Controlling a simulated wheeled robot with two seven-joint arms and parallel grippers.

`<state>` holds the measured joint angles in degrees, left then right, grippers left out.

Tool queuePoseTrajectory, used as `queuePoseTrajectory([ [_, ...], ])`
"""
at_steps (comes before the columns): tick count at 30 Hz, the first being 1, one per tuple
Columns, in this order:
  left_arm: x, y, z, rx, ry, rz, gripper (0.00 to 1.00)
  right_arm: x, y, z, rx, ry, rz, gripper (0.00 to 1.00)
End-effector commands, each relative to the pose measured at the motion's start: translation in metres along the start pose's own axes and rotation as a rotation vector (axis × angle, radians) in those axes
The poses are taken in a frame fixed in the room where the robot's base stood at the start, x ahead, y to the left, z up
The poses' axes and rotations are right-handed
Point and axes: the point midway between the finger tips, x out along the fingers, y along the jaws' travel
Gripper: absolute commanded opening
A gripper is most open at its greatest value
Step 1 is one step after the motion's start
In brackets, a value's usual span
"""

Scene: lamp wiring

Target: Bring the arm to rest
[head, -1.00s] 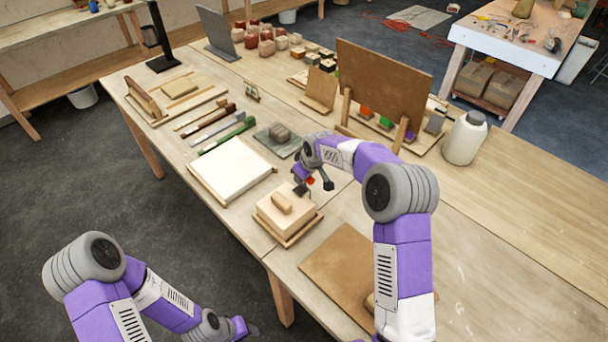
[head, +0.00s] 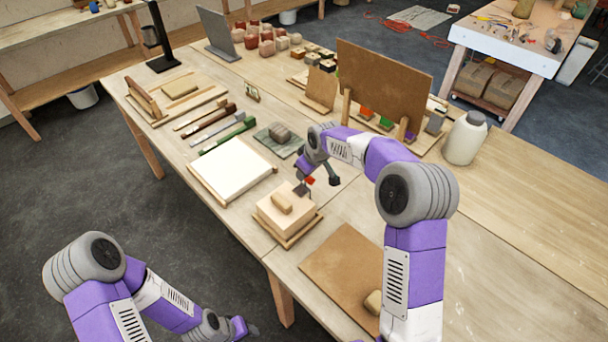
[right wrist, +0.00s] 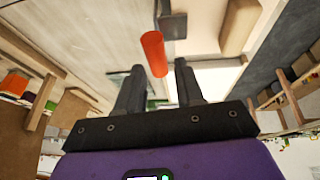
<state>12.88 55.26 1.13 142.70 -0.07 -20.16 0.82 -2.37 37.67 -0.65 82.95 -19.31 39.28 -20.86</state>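My right gripper (head: 317,178) is over the table, just behind a pale wooden block (head: 297,221) with a small tan piece (head: 282,203) on top. In the right wrist view its two dark fingers (right wrist: 158,85) are apart with nothing gripped between them. A red-orange cylinder (right wrist: 153,53) shows just beyond the fingertips; it is a small red spot (head: 310,180) in the head view. A small dark piece (head: 301,190) is beside it. My left gripper (head: 245,328) hangs low at the bottom, off the table; its fingers are too small to tell.
A white panel (head: 232,170) lies left of the block. A brown board (head: 340,265) with a tan lump (head: 373,302) is in front. An upright brown panel (head: 384,85) and a white bottle (head: 465,140) stand behind my right arm. The table's right part is clear.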

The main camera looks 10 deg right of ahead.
Motion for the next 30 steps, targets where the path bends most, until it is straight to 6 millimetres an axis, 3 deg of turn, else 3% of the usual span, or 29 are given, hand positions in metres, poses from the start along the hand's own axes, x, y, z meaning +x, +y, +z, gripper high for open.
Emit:
queuePoseTrajectory([
  [6, 0.0, 0.0, 0.0, 0.0, 0.0, 0.0, 0.43, -0.023, 0.0, 0.001, 0.0, -0.002, -0.001, 0.37],
  [23, -0.002, 0.001, 0.0, 0.0, 0.0, 0.0, 0.43, -0.026, 0.0, 0.001, 0.0, -0.003, -0.001, 0.37],
  [30, -0.034, 0.013, 0.002, 0.0, 0.0, 0.0, 0.43, -0.057, 0.004, -0.013, 0.0, -0.003, -0.001, 0.37],
])
